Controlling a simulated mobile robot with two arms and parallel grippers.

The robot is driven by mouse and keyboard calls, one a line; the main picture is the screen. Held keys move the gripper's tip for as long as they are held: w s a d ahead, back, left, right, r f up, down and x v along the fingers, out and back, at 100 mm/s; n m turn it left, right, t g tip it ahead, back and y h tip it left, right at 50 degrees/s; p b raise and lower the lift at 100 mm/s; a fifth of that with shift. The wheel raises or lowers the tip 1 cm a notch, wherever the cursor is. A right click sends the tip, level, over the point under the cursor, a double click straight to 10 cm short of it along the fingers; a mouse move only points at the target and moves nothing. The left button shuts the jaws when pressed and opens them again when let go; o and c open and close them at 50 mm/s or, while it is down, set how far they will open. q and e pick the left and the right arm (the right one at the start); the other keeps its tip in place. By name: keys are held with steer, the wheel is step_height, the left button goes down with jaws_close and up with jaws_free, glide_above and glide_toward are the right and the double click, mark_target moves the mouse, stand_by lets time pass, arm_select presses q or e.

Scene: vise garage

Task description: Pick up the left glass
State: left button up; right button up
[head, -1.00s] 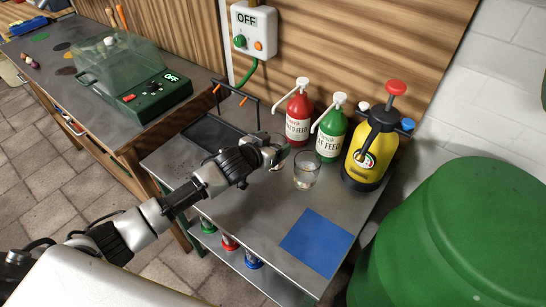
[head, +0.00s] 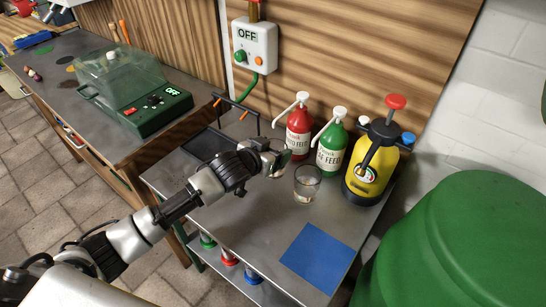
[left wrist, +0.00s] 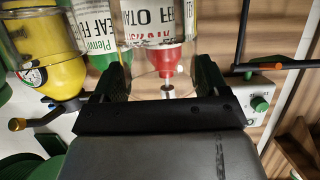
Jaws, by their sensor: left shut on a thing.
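My left gripper (head: 276,160) reaches in from the left over the metal table, in front of the red pump bottle. In the left wrist view (left wrist: 155,85) its two black fingers stand on either side of a clear glass, the left glass (left wrist: 150,58), and are shut on it. In the head view this glass is mostly hidden by the gripper. A second clear glass (head: 307,186) stands upright on the table just right of the gripper, apart from it. My right gripper is not in view.
Red (head: 299,133) and green (head: 331,155) pump bottles and a yellow sprayer (head: 370,170) stand behind the glasses. A blue mat (head: 318,257) lies at the front right. A dark tray (head: 210,143) is at the left. A large green bin (head: 450,240) is at the right.

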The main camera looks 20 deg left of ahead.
arm_select(q)
steer(key=s+f+b+v, duration=0.1)
steer(key=f+b+v, duration=0.2)
steer(key=v, duration=1.6)
steer(key=shift+s+a, duration=0.3)
steer(key=shift+a, duration=0.05)
steer(key=shift+r, duration=0.1)
stand_by(0.4)
